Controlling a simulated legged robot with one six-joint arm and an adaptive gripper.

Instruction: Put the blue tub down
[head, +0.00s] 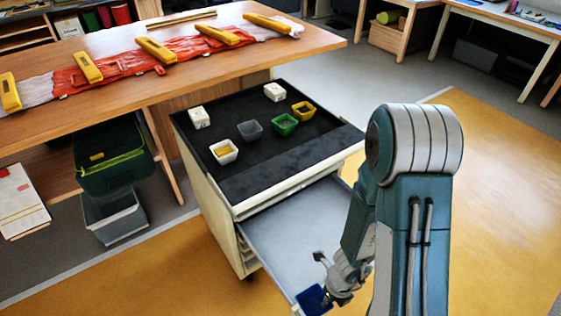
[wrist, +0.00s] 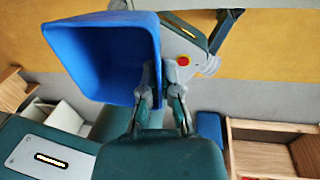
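The blue tub (head: 313,300) is at the bottom of the head view, at the front corner of the open drawer (head: 300,225). In the wrist view the blue tub (wrist: 100,60) is large, with its open side facing the camera; it looks empty. My gripper (head: 328,290) is at the tub's right side. In the wrist view my gripper (wrist: 155,95) is closed on the tub's wall near its lower right corner. I cannot tell whether the tub touches the drawer; its lower part is cut off in the head view.
The black cabinet top (head: 280,175) holds a white tub (head: 224,152), grey tub (head: 250,131), green tub (head: 285,124), yellow tub (head: 303,111) and two white boxes. The drawer floor shows bare. A wooden table (head: 120,50) with yellow cases stands behind.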

